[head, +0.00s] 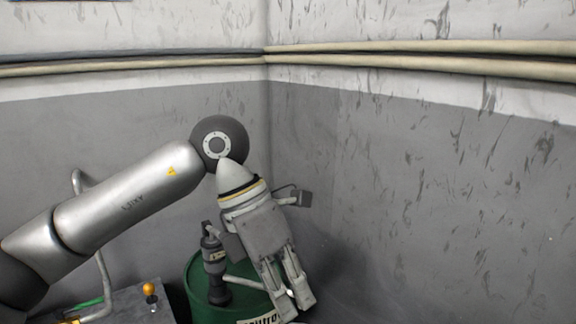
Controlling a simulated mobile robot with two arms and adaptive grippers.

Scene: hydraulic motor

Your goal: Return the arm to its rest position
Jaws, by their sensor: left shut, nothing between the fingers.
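My left arm comes in from the left, bends at a dark round joint and points down to my left gripper (290,306). The gripper is shut and empty, with its fingers pointing down in front of a green drum (198,280). I cannot tell whether the fingertips touch the drum. My right gripper is not in view.
A grey pump-like device (213,262) stands on the drum, left of my gripper. At the lower left are a grey box (130,304) with an orange knob (149,289) and a bent pale pipe (103,280). Scuffed walls with pipes (420,66) meet in a corner behind.

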